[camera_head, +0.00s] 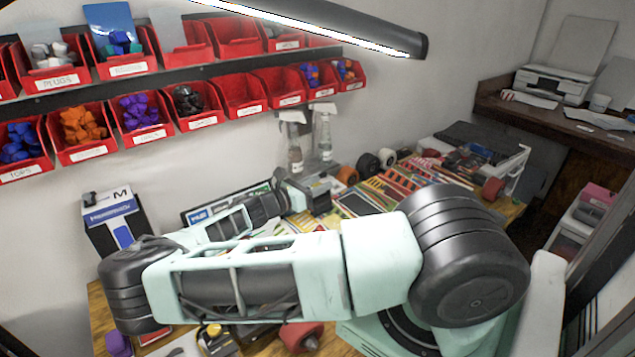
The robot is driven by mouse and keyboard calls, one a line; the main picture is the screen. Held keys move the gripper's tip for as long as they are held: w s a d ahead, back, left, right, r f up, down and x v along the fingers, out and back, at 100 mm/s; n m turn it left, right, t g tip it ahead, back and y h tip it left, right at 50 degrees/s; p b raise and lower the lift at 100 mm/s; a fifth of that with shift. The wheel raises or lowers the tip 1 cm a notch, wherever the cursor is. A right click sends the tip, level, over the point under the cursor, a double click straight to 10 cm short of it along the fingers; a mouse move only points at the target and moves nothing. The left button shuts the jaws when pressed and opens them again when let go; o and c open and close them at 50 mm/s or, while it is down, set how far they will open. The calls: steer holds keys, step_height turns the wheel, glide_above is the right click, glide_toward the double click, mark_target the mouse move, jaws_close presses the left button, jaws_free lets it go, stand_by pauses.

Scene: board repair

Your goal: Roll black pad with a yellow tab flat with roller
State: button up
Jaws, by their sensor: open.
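My pale green arm crosses the front of the view and hides much of the workbench. My gripper (318,190) is at the far end of the arm, over the middle of the bench, small and partly hidden by my wrist. It is open, and I see nothing held in it. I cannot make out with certainty the black pad with a yellow tab or the roller. A dark item with a yellow knob (213,331) lies at the front of the bench, partly behind my arm; I cannot tell what it is.
Red parts bins (88,153) line the wall above the bench. A blue and white box (112,217) stands at the left. Clear bottles (325,139) stand at the back. Several colourful boards (395,184) and wheels (368,167) crowd the right side. A lamp bar (330,24) hangs overhead.

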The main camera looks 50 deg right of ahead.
steer(key=shift+d, duration=0.1)
jaws_close()
steer(key=shift+s, duration=0.1)
